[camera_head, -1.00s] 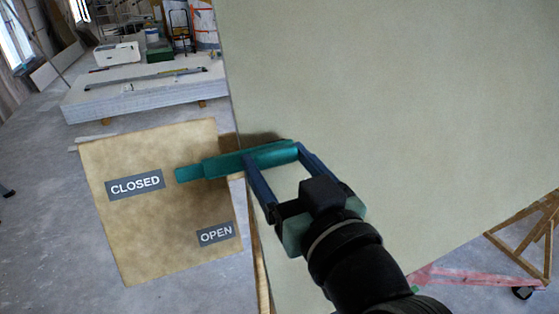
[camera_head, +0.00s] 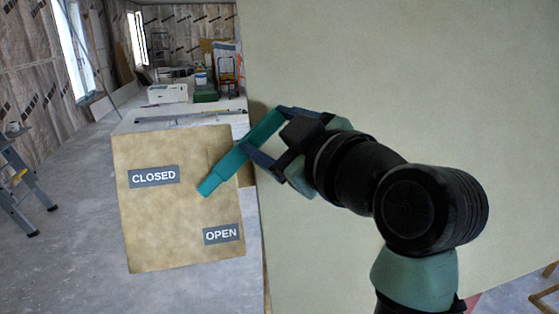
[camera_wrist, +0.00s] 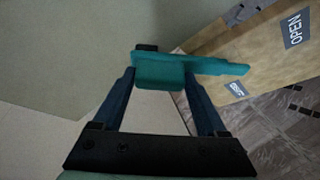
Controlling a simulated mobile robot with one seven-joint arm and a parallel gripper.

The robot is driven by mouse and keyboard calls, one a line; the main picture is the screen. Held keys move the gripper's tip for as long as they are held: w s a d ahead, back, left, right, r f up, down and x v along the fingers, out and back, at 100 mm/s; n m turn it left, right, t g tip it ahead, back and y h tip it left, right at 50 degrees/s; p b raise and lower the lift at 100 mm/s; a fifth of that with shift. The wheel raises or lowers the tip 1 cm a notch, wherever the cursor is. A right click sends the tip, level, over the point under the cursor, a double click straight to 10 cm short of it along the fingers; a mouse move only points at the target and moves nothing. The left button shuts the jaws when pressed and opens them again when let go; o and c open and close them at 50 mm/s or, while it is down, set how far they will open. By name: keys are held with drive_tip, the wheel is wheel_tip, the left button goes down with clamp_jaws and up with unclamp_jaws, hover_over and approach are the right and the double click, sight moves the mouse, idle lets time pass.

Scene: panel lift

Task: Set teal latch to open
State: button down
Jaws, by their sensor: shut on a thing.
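The teal latch (camera_head: 229,169) is a bar that slants down to the left across the edge of a tan board (camera_head: 185,215). Its free tip lies between the CLOSED label (camera_head: 153,176) and the OPEN label (camera_head: 221,234), pointing at neither squarely. My gripper (camera_head: 268,138) is shut on the upper right part of the latch, one finger on each side. In the wrist view the latch (camera_wrist: 215,66) lies between my two fingers (camera_wrist: 160,85), with its tip reaching right over the board. The latch's pivot is not clearly visible.
A large pale panel (camera_head: 400,70) fills the right side, close behind my arm. A stepladder (camera_head: 20,185) stands at the far left. A stack of boards with a white box (camera_head: 168,93) and a green box (camera_head: 206,93) lies behind. Open floor shows at the lower left.

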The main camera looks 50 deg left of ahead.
drive_tip(key=n, duration=0.1)
drive_tip(key=s+a+r+n+g, duration=0.1)
drive_tip(key=n, duration=0.1)
drive_tip(key=r+n+h+b, duration=0.1)
drive_tip(key=n, duration=0.1)
drive_tip(key=shift+s+a+g, duration=0.2)
drive_tip(key=shift+a+g, duration=0.15)
drive_tip(key=shift+g, duration=0.05)
drive_tip(key=shift+s+a+r+n+g+h, duration=0.2)
drive_tip(key=shift+s+a+n+g+h, duration=0.2)
drive_tip(key=shift+n, duration=0.65)
drive_tip(key=shift+s+a+r+n+g+h, duration=0.2)
drive_tip(key=shift+s+a+n+h, duration=0.25)
drive_tip(key=shift+n, duration=0.6)
drive_tip(key=shift+s+d, duration=0.1)
unclamp_jaws()
drive_tip(key=b+v, duration=0.2)
drive_tip(key=v, duration=1.1)
drive_tip(key=shift+f, duration=0.15)
